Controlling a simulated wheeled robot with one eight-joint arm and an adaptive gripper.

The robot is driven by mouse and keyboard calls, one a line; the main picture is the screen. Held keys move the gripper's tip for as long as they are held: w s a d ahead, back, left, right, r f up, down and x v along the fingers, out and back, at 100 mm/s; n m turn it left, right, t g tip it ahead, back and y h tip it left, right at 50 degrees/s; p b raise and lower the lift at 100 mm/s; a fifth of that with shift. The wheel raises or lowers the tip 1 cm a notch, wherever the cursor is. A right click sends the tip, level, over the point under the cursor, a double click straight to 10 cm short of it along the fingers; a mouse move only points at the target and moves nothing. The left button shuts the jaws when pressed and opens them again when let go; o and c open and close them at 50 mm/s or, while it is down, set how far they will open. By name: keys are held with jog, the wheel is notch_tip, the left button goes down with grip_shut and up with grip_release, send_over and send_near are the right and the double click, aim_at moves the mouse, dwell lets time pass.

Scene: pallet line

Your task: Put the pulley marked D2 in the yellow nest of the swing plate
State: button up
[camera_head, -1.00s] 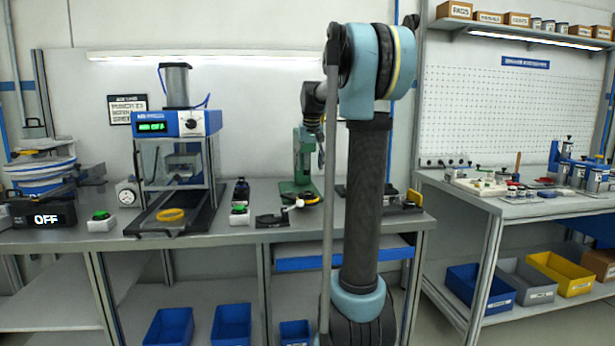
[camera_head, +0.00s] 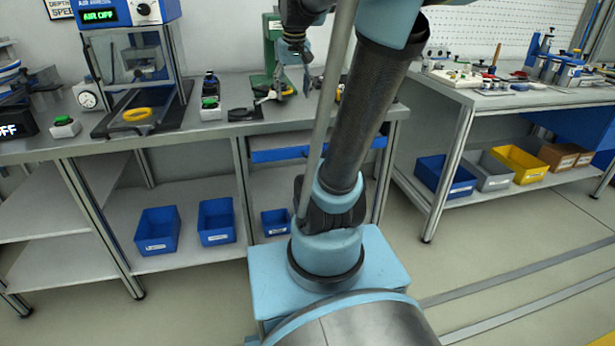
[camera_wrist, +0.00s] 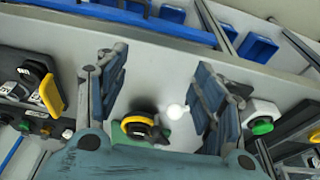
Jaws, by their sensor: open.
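No D2 marking is legible, so I cannot tell which part is that pulley. A yellow ring (camera_head: 137,114) lies on a black plate (camera_head: 108,130) under the blue-topped press. Another yellow ring-like part (camera_wrist: 136,124), with a dark piece over it, sits on the green press base (camera_wrist: 118,134). I cannot tell which is the swing plate's nest. My gripper (camera_wrist: 158,62) is open and empty, its two dark fingers apart over the bench front.
A green press (camera_head: 272,50) stands at the back behind my arm. Blue bins (camera_head: 216,221) are on the lower shelf. A second bench (camera_head: 500,98) with fixtures stands at the right; floor shows between benches.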

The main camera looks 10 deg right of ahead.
jog(key=s+f, duration=1.9)
jog(key=s, duration=0.1)
jog(key=shift+s+f, duration=0.2)
jog(key=shift+f, duration=0.05)
jog(key=shift+a, duration=0.1)
jog(key=shift+w+f, duration=0.2)
jog(key=shift+w, duration=0.25)
